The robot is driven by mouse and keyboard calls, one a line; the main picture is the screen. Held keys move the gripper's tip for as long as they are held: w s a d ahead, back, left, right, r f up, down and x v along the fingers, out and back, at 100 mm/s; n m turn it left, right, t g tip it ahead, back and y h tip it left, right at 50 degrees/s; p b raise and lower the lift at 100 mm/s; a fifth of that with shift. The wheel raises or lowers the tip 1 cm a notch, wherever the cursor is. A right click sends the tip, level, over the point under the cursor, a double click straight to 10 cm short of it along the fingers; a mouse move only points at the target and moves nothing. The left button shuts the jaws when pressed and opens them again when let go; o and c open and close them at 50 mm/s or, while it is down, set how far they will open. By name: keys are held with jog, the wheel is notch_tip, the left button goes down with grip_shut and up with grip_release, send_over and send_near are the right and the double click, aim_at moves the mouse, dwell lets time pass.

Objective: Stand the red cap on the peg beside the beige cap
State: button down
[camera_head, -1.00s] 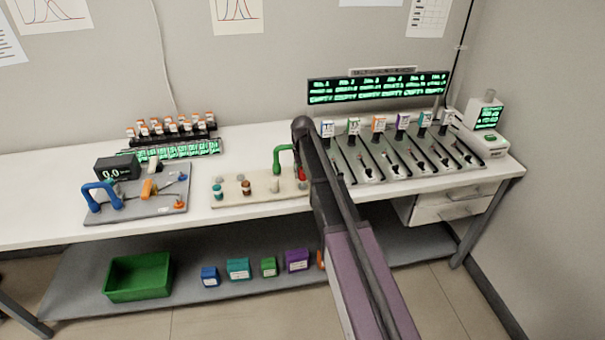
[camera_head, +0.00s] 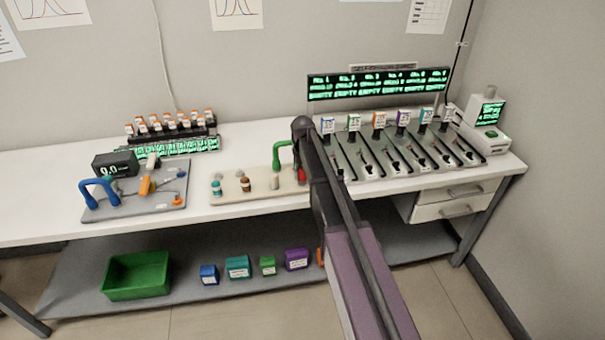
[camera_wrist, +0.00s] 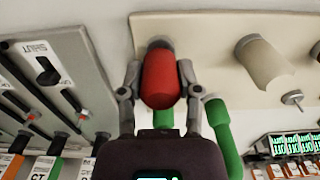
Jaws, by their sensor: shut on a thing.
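The red cap (camera_wrist: 160,82) is between the two fingers of my gripper (camera_wrist: 158,88) in the wrist view, and the fingers are shut on it. A dark round end (camera_wrist: 159,44) shows just beyond the red cap, at the edge of the beige board (camera_wrist: 205,35); I cannot tell whether they touch. The beige cap (camera_wrist: 264,62) stands on the board to the right. In the head view the red cap (camera_head: 301,174) shows in part beside my arm, right of the beige cap (camera_head: 275,183). My gripper is mostly hidden there by my arm.
A green handle (camera_wrist: 223,138) stands close to my right finger in the wrist view. A grey panel (camera_wrist: 60,75) with slots lies to the left. Teal (camera_head: 216,190) and brown (camera_head: 246,185) caps stand on the board's left part. A blue-handled device (camera_head: 98,192) sits farther left.

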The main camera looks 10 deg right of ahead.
jog(key=shift+f+b, duration=0.6)
jog(key=shift+f, duration=0.05)
jog(key=shift+c, duration=1.1)
grip_release()
jog(key=shift+r, duration=0.15)
notch_tip(320, 180, up, 9)
jog(key=p, duration=0.9)
jog(key=shift+n, duration=0.3)
jog(key=shift+s, duration=0.1)
jog(key=s, duration=2.9)
jog(key=shift+m, duration=0.4)
